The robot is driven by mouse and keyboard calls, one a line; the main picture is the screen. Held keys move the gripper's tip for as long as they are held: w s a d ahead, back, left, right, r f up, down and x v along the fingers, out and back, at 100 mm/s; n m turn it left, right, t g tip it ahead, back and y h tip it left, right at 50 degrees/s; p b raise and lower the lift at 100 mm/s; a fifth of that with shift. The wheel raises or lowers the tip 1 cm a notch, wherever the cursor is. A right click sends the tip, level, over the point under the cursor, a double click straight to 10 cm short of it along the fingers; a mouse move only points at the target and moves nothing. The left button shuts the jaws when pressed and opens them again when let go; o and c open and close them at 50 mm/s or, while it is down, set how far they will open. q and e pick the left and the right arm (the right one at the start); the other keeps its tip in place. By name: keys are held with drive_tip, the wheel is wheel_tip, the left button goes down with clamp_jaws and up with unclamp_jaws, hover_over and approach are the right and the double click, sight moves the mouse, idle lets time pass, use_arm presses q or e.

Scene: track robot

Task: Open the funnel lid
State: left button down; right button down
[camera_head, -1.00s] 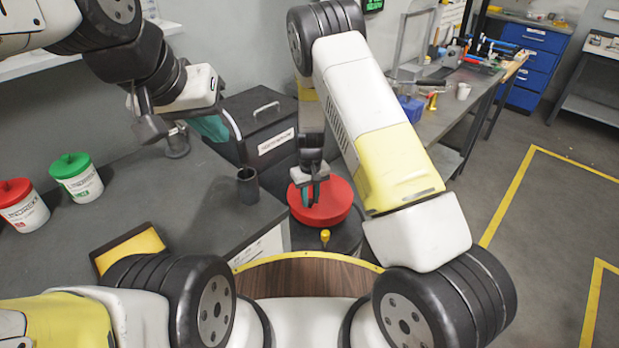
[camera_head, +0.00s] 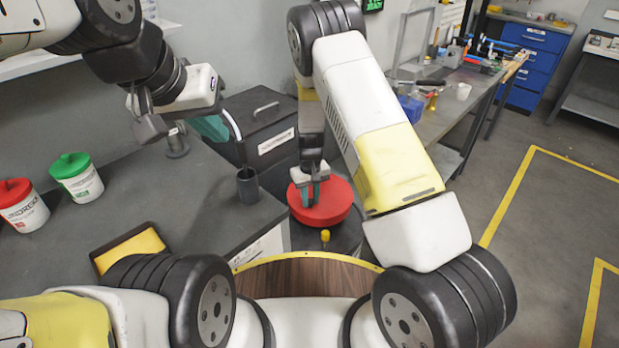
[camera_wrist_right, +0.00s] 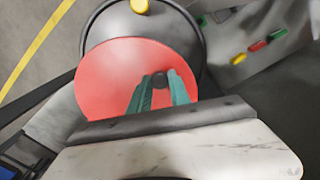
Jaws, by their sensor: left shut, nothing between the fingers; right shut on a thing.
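The funnel lid is a red round disc (camera_head: 335,205) on top of a dark round container (camera_head: 348,236). It also shows in the right wrist view (camera_wrist_right: 105,75). My right gripper (camera_head: 316,200) comes down on the lid from above, with its teal fingers (camera_wrist_right: 159,92) closed around a small dark knob (camera_wrist_right: 160,79) at the lid's middle. I cannot tell whether the lid is raised off the container. My left gripper (camera_head: 212,128) is shut and empty, above the grey worktop at left, well apart from the lid.
A dark cup (camera_head: 248,186) stands on the worktop's edge left of the lid. A black lidded box (camera_head: 262,120) is behind. A red-lidded tub (camera_head: 24,206) and a green-lidded tub (camera_head: 78,178) stand at far left. A yellow knob (camera_head: 325,235) is in front of the lid.

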sight(321, 199)
drive_tip(key=shift+r, duration=0.1)
idle(0.3)
drive_tip(key=w+d+r+g+y, duration=0.4)
drive_tip(key=r+g+y, duration=0.1)
drive_tip(key=r, duration=0.4)
drive_tip(key=shift+w+d+r, duration=0.2)
drive_tip(key=shift+d+r, duration=0.1)
drive_tip(key=shift+r, duration=0.1)
idle(0.5)
